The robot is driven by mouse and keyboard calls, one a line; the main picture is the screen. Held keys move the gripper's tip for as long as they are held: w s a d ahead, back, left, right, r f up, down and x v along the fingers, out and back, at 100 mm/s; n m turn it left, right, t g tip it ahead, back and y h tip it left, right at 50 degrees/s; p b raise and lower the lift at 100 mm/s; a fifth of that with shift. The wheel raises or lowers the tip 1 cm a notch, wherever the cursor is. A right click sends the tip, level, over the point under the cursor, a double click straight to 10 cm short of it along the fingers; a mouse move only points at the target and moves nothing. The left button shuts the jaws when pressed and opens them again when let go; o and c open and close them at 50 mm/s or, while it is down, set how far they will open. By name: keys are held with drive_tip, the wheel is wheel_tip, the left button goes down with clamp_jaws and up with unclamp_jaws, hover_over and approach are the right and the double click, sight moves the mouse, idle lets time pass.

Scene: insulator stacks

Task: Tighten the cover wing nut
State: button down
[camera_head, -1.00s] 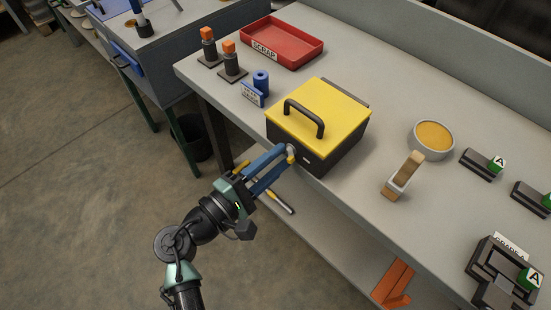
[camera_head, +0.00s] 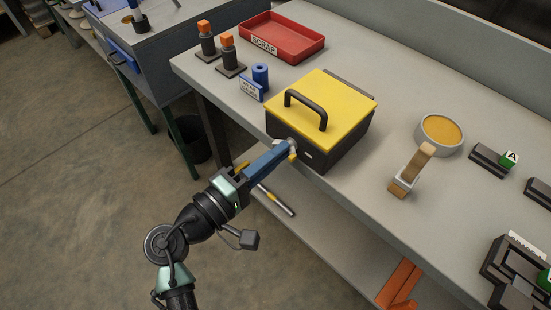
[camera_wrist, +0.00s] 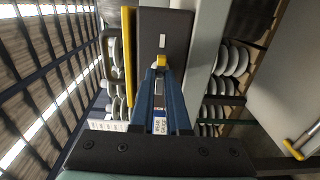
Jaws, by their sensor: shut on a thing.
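A dark box (camera_head: 318,150) with a yellow cover (camera_head: 330,105) and black handle (camera_head: 307,104) stands at the bench's front edge. The cover lies shut on it. My gripper (camera_head: 291,149) reaches the box's front face and is shut on the small yellow wing nut (camera_head: 294,156). In the wrist view the wing nut (camera_wrist: 161,61) shows between and just beyond the blue fingertips (camera_wrist: 160,73), against the dark box face (camera_wrist: 165,22). The fingers partly hide it. The yellow cover's edge (camera_wrist: 129,55) runs along the left there.
A red scrap tray (camera_head: 283,40), orange-topped posts (camera_head: 206,38), a blue roll (camera_head: 260,74) and a small sign stand beyond the box. A round tin (camera_head: 440,133) and a wooden-handled brush (camera_head: 411,172) lie to the right. A yellow-handled tool (camera_head: 276,200) lies below the bench top.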

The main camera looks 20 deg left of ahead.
drive_tip(key=c, duration=0.9)
unclamp_jaws()
drive_tip(key=v, duration=1.3)
drive_tip(key=shift+p, duration=0.4)
